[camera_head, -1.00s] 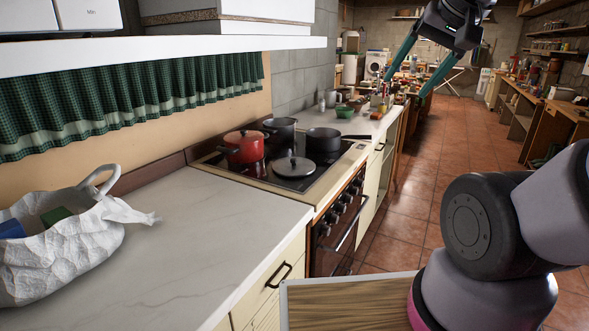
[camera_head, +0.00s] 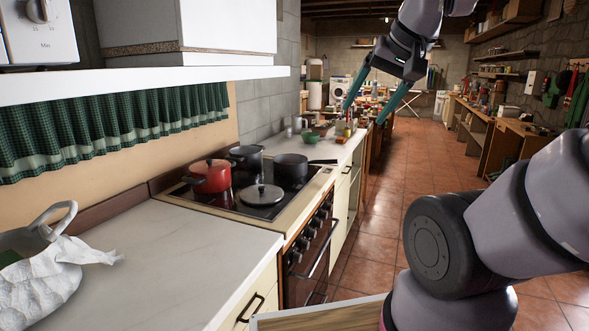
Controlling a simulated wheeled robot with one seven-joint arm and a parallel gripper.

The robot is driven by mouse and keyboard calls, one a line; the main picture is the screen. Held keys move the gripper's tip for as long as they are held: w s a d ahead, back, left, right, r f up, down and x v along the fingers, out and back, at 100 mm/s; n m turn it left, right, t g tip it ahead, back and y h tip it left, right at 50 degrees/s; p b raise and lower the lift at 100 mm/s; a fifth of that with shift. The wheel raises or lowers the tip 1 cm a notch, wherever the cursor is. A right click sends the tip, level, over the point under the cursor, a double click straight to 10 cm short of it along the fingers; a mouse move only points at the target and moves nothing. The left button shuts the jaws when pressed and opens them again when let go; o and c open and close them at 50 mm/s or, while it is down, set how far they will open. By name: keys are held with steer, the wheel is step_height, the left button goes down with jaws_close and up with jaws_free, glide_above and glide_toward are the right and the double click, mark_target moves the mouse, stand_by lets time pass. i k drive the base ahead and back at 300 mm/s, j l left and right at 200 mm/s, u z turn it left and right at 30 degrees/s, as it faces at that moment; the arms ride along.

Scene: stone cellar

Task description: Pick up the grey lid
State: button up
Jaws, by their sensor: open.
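The grey lid (camera_head: 262,195) lies flat on the front part of the black stove top, with its knob upward. It is in the head view, left of centre. My gripper (camera_head: 362,116) hangs high in the upper right of the view, with its two teal fingers spread wide and nothing between them. It is well above the stove's level in the picture and apart from the lid. Nothing hides the lid.
A red pot (camera_head: 211,177), a dark pot (camera_head: 247,157) and a black pan (camera_head: 292,166) with its handle pointing right stand around the lid. A white bag (camera_head: 40,285) lies on the near counter (camera_head: 170,250). A shelf (camera_head: 150,85) overhangs at upper left.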

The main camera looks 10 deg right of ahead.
mark_target(256, 194)
steer(key=i+l+u, duration=0.45)
steer(key=l, duration=0.2)
steer(key=i+l+u, duration=0.45)
steer(key=l, duration=0.3)
steer(key=l+u, duration=0.25)
steer(key=l, duration=0.15)
